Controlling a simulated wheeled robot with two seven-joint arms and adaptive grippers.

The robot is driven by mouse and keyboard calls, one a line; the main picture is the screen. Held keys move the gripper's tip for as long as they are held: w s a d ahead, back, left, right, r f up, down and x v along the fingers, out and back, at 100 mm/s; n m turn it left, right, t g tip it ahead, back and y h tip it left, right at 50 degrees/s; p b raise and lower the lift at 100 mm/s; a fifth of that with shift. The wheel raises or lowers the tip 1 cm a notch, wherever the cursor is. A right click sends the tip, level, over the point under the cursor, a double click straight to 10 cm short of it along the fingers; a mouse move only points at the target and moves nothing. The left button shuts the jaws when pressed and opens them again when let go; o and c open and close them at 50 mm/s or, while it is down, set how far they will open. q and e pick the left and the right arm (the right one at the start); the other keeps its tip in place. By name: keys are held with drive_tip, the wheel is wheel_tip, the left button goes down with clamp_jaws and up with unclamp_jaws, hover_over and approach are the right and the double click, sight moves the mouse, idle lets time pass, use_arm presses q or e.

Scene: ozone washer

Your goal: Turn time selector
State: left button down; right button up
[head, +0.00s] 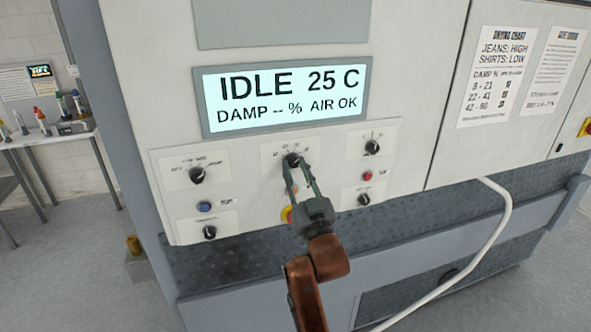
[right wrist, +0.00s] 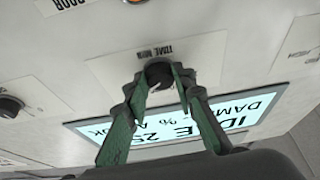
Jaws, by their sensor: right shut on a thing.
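The time selector is a black knob (head: 292,159) on a white label plate in the middle of the washer's panel, below the display. In the right wrist view the knob (right wrist: 159,75) sits under a label reading "TIME MIN". My right gripper (head: 297,172) reaches up to it from below, its two green fingers on either side of the knob. The gripper (right wrist: 156,88) is shut on the knob, and the fingers hide part of its sides. The display (head: 285,98) reads "IDLE 25 C, DAMP -- %, AIR OK". My left gripper is not in view.
Other black knobs sit at left (head: 196,175) and right (head: 372,147). A blue button (head: 204,207) and a red button (head: 367,176) are nearby. A white hose (head: 497,222) hangs at right.

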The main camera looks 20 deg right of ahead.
clamp_jaws()
drive_tip(key=n+y+p, duration=0.1)
drive_tip(key=n, duration=0.1)
drive_tip(key=n+y+p, duration=0.1)
drive_tip(key=n+p, duration=0.1)
drive_tip(key=n+y+p, duration=0.1)
drive_tip(key=n, duration=0.1)
drive_tip(key=shift+d+r+g+p, duration=0.25)
drive_tip(key=shift+d+g+p, duration=0.05)
drive_tip(key=shift+p, duration=0.05)
drive_tip(key=n+g+y+p, duration=0.1)
drive_tip(key=n+y+p, duration=0.1)
drive_tip(key=n+p, duration=0.2)
drive_tip(key=shift+n, duration=0.7)
drive_tip(key=o, duration=1)
unclamp_jaws()
